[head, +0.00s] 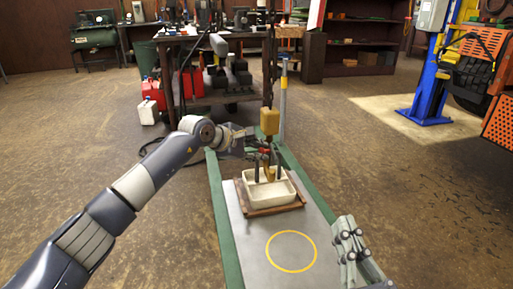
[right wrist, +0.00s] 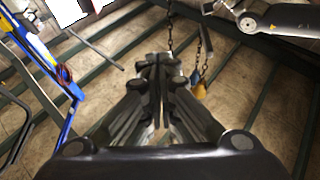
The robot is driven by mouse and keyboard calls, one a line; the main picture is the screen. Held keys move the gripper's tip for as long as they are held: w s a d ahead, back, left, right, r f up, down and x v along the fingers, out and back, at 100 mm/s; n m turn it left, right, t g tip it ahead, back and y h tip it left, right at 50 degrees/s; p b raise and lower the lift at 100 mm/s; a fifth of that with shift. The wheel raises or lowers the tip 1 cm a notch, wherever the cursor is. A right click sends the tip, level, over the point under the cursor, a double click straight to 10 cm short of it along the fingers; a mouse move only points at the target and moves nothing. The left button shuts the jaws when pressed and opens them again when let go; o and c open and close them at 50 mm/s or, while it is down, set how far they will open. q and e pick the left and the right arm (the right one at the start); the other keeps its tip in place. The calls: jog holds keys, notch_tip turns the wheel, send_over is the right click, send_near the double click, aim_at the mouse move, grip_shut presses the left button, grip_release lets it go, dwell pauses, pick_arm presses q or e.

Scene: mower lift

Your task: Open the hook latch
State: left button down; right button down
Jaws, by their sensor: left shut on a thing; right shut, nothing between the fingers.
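A yellow hook block (head: 269,121) hangs on a dark chain in the middle of the head view. A brass-coloured hook (head: 270,172) shows under it, with a small red part above. My left gripper (head: 265,166) is at the hook, its dark fingers closed on part of it. The fingers hide much of the hook, and I cannot make out the latch. The yellow block also shows in the right wrist view (right wrist: 201,90), beside my right fingers. My right gripper (head: 349,238) is shut and empty at the lower right, apart from the hook; its fingers meet in the right wrist view (right wrist: 160,72).
Below the hook a cream tray (head: 284,196) sits on a brown wooden board (head: 246,208). Both rest on a grey platform (head: 240,250) with green rails and a yellow ring (head: 291,270). A cluttered workbench (head: 188,60) stands behind, a blue lift post (head: 430,85) at right.

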pick_arm(q)
jog(key=shift+a+r+g+p, duration=0.15)
jog(key=shift+g+p, duration=0.15)
jog(key=shift+p, duration=0.15)
pick_arm(e)
jog(key=shift+w+d+f+g+h, duration=0.1)
jog(key=shift+w+f+g+h, duration=0.15)
jog(key=shift+f+g, duration=0.5)
jog(key=shift+w+d+f+g+h, duration=0.1)
jog(key=shift+w+f+g+h, duration=0.15)
jog(key=shift+f, duration=0.75)
jog(key=shift+w+f+g+h, duration=0.2)
jog(key=shift+f+g, duration=0.4)
jog(key=shift+f, duration=0.3)
pick_arm(q)
jog(key=c, duration=1.4)
grip_release()
jog(key=v, duration=1.1)
jog(key=shift+s+a+r, duration=0.2)
jog(key=shift+s+a, duration=0.05)
